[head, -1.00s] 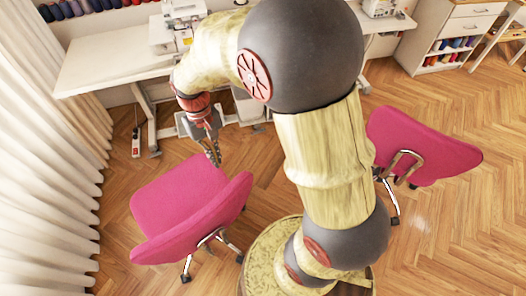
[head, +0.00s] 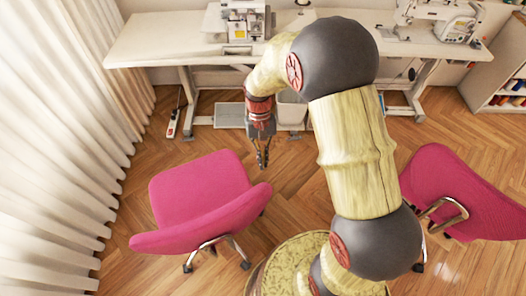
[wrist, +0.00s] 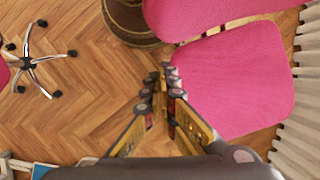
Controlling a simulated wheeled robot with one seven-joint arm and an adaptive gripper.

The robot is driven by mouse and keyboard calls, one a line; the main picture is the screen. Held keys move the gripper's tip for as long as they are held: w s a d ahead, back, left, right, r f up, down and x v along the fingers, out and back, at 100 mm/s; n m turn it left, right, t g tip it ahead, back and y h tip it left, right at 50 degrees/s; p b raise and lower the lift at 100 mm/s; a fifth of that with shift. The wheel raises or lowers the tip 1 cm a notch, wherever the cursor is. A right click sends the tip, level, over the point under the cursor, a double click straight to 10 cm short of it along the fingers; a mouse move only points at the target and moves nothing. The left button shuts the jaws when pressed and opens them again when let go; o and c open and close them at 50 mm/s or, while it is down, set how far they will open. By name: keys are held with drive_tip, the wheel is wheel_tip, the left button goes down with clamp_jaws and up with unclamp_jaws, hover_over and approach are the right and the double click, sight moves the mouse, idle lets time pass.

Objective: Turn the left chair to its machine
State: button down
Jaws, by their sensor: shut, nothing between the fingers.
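The left chair is pink, with its seat (head: 200,185) toward the table and its backrest (head: 200,228) on the near side. In the head view it faces the table but is angled somewhat to the left. Its machine, a white sewing machine (head: 243,20), stands on the white table (head: 160,45) beyond it. My gripper (head: 263,162) points down just right of the seat, shut and empty, with a small gap visible. In the wrist view the seat (wrist: 235,80) lies right of my gripper (wrist: 163,72); contact cannot be told.
A second pink chair (head: 460,190) stands at the right, beyond my arm. Another white machine (head: 440,18) is on the table's right part. A pale curtain (head: 60,150) hangs at the left. Table legs and a pedal stand behind my gripper. Wooden floor (head: 125,200) is clear left of the chair.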

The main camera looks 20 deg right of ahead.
sight(249, 214)
drive_tip(key=s, duration=0.1)
drive_tip(key=s+f+b, duration=0.1)
drive_tip(key=s, duration=0.1)
drive_tip(key=s+a, duration=0.1)
drive_tip(key=shift+s+f, duration=0.2)
drive_tip(key=shift+f, duration=0.05)
drive_tip(key=s+a+m+p, duration=0.1)
drive_tip(key=s+a+p, duration=0.1)
drive_tip(key=s, duration=0.1)
drive_tip(key=s+a+m+y+p, duration=0.1)
drive_tip(key=s+a+m, duration=0.1)
drive_tip(key=s+a, duration=0.1)
drive_tip(key=s+a+m+p, duration=0.1)
drive_tip(key=s+a+p, duration=0.1)
drive_tip(key=s+a, duration=0.1)
drive_tip(key=shift+a+r+m+t+p, duration=0.1)
drive_tip(key=shift+m+t+p, duration=0.25)
drive_tip(key=shift+m+t, duration=0.05)
drive_tip(key=shift+a+y, duration=0.1)
drive_tip(key=shift+y, duration=0.2)
